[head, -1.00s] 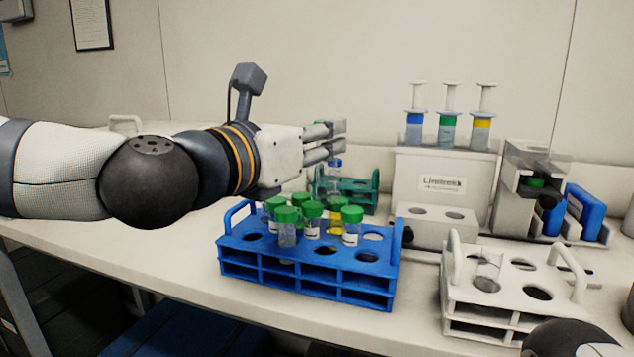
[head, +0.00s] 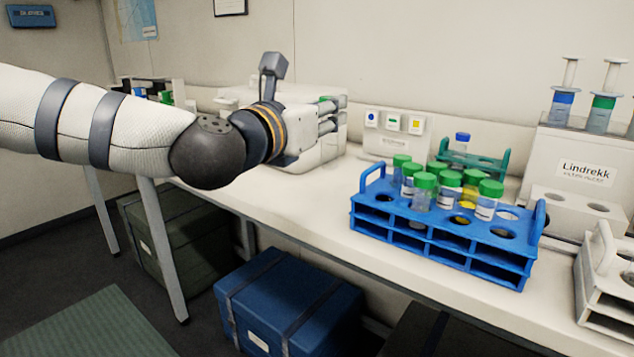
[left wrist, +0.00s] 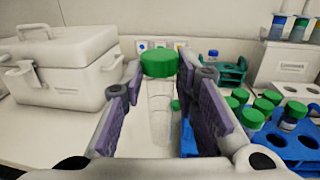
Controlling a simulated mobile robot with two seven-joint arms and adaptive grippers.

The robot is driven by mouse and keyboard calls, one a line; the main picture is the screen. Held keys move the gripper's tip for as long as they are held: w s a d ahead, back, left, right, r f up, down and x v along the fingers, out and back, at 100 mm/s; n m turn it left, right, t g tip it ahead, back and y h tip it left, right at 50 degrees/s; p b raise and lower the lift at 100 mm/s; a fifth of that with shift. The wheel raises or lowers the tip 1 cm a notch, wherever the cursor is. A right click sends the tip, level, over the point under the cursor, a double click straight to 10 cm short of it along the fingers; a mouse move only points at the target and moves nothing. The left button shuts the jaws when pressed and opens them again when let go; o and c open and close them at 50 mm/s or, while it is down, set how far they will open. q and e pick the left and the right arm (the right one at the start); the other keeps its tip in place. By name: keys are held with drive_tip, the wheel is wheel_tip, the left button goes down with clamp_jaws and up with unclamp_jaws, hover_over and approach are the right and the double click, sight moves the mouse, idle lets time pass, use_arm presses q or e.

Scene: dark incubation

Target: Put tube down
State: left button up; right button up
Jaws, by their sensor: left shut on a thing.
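My left gripper (head: 328,116) is shut on a clear tube with a green cap. In the left wrist view the green cap (left wrist: 160,64) and see-through tube body (left wrist: 160,105) stand between the two fingers. In the head view the fingers mostly hide the tube. The gripper is above the bench, in front of a white lidded box (head: 312,155) and left of the blue rack (head: 440,235). The blue rack holds several green-capped tubes (head: 424,190). My right gripper is not in view.
A green rack (head: 485,160) with a blue-capped tube (head: 462,140) stands behind the blue rack. A white rack (head: 600,285) is at the right edge. A panel with coloured labels (head: 395,130) is at the back. Bare bench (head: 305,205) lies left of the blue rack.

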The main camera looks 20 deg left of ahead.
use_arm(q)
drive_tip(key=w+a+f+b, duration=0.2)
drive_tip(key=w+a+f, duration=0.1)
drive_tip(key=w+f, duration=0.7)
drive_tip(key=shift+f, duration=0.8)
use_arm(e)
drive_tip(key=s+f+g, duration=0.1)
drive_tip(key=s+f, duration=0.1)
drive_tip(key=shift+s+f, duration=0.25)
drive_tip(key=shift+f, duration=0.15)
use_arm(q)
drive_tip(key=shift+s+a, duration=0.1)
drive_tip(key=shift+f, duration=0.2)
drive_tip(key=o, duration=0.4)
drive_tip(key=shift+f, duration=0.1)
drive_tip(key=o, duration=0.5)
drive_tip(key=shift+c, duration=0.2)
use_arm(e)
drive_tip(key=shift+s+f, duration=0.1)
